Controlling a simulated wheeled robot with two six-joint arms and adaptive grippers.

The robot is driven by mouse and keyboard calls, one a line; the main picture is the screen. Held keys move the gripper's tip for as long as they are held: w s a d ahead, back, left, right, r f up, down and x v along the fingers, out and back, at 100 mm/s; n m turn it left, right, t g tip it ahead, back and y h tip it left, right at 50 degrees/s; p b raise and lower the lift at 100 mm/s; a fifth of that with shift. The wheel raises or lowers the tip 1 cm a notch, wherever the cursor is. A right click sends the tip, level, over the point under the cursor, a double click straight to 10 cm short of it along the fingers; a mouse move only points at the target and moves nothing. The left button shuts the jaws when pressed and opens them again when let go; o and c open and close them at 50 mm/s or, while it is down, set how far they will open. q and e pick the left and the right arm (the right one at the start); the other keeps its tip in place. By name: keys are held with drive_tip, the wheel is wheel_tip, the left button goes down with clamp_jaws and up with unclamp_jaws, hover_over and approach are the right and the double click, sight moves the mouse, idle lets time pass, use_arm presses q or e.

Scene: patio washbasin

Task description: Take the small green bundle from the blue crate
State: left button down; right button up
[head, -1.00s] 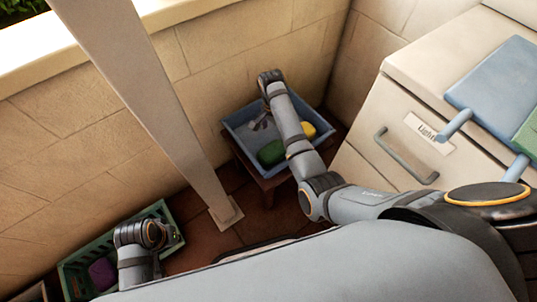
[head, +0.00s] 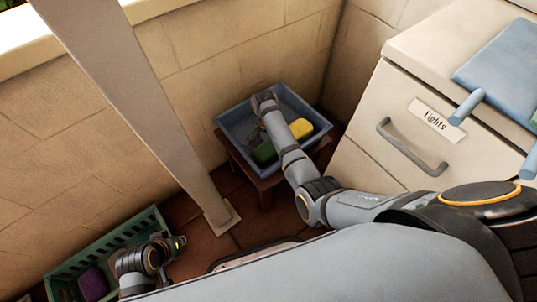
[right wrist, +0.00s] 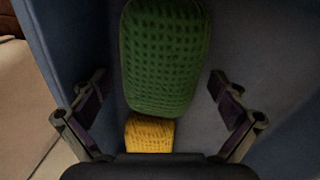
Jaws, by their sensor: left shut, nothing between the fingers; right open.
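The green bundle (head: 264,153) is a knitted-looking block in the front part of the blue crate (head: 232,118). In the right wrist view the green bundle (right wrist: 162,55) fills the upper middle, its sides clear of the fingers. My right gripper (right wrist: 158,84) is open, one finger on each side of the bundle's line; I cannot tell how far above it they are. In the head view my right arm reaches over the crate and partly hides the green bundle. My left gripper (head: 179,243) is shut and empty, beside the green crate (head: 118,238).
A yellow bundle (head: 301,128) lies in the blue crate close to the green one. A purple bundle (head: 93,284) lies in the green crate. A post (head: 150,120) stands between the crates. A drawer cabinet labelled "Lights" (head: 405,140) stands right, with walls behind.

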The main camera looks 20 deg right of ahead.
drive_tip(key=shift+f, duration=0.3)
use_arm(q)
drive_tip(key=shift+f, duration=0.1)
